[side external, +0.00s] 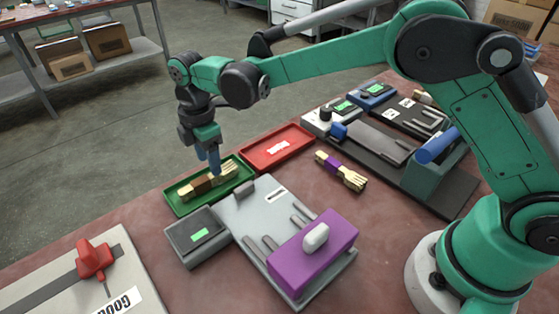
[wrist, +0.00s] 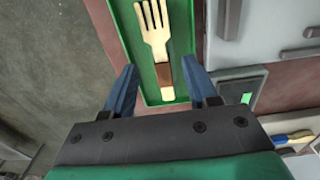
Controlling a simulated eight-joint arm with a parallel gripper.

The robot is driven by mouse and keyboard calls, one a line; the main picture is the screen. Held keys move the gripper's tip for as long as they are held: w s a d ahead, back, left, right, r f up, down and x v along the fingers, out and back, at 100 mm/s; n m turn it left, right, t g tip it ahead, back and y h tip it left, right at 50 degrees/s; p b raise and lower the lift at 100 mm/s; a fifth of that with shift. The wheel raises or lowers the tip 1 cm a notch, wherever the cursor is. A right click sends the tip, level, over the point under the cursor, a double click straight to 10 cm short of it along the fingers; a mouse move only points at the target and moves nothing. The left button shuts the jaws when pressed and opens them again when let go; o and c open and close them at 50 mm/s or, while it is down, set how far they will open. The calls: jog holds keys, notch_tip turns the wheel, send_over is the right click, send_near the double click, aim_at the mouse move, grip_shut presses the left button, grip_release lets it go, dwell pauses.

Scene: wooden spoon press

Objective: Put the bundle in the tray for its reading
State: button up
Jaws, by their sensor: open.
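A bundle of pale wooden forks with a brown band (side external: 208,184) lies in the green tray (side external: 180,208). In the wrist view the brown-banded bundle (wrist: 155,35) lies lengthwise in the green tray (wrist: 134,45), tines away from my gripper. My gripper (side external: 214,170) is over the green tray, its blue fingers pointing down close to the bundle. In the wrist view my gripper (wrist: 161,90) is open, with a finger on either side of the bundle's near end. A second bundle with a purple band (side external: 341,171) lies on the table. The red tray (side external: 300,139) holds only a white label.
A grey plate with a purple block (side external: 312,250) and a grey box with a green display (side external: 198,237) stand in front of the green tray. A dark station with a blue roller (side external: 437,145) stands right. A red clamp (side external: 96,258) is at front left.

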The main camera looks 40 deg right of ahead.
notch_tip(320, 180, up, 8)
jog(key=f, duration=0.1)
jog(key=s+d+r+m+t, duration=0.3)
jog(key=s+d+r+m, duration=0.3)
jog(key=d+m, duration=0.25)
jog(key=s+d+f+m+t, duration=0.4)
jog(key=s+d+m, duration=0.3)
jog(key=s+m, duration=0.2)
jog(key=shift+f+m, duration=0.1)
jog(key=shift+m, duration=0.15)
dwell(0.4)
